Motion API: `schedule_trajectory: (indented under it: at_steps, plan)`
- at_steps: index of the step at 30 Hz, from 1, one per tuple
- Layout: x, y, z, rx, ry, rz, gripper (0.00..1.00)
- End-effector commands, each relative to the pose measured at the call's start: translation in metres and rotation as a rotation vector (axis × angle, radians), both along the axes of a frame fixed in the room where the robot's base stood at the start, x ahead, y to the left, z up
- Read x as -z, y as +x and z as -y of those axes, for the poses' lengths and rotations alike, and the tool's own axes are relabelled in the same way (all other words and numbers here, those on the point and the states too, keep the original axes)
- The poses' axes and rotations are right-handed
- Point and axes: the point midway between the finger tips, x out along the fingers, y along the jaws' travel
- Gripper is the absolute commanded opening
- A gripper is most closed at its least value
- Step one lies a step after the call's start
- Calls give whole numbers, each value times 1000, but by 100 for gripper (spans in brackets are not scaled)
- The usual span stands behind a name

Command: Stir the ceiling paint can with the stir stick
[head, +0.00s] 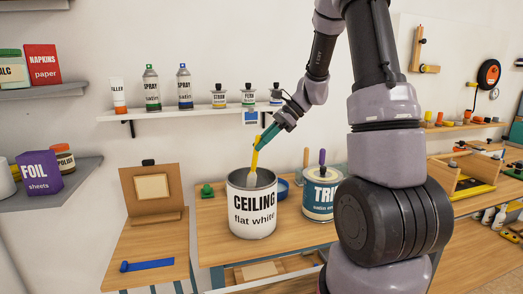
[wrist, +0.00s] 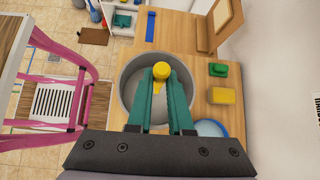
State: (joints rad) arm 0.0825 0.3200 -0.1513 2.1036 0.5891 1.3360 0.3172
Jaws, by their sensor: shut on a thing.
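The ceiling paint can (head: 252,207), labelled "CEILING flat white", stands open on the wooden bench. The wrist view looks down on its grey rim (wrist: 125,95) and pale inside. The yellow stir stick (head: 257,155) stands tilted in the can, its pale lower part dipping inside the rim. My gripper (head: 268,135) with teal fingers is above the can, shut on the top of the stick. In the wrist view the stick's yellow top (wrist: 161,72) shows between the fingertips. The stick's lower end is hidden, so I cannot tell how deep it reaches.
A "TRIM" can (head: 318,200) stands right of the ceiling can, near my arm. A blue round dish (wrist: 211,129), a yellow block (wrist: 221,96) and a green item (wrist: 218,70) lie close by. A shelf (head: 190,111) with spray cans is behind. An easel-like board (head: 152,190) stands left.

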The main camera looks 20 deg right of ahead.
Motion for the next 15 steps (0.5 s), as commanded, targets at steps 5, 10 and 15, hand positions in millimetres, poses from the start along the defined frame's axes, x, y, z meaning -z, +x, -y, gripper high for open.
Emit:
schedule_trajectory:
  at_steps: [5,10,15]
  plan:
    - [-15,0,0,-1,0,2,0]
    - [-29,0,0,-1,-1,4,0]
    - [-42,0,0,0,0,1,0]
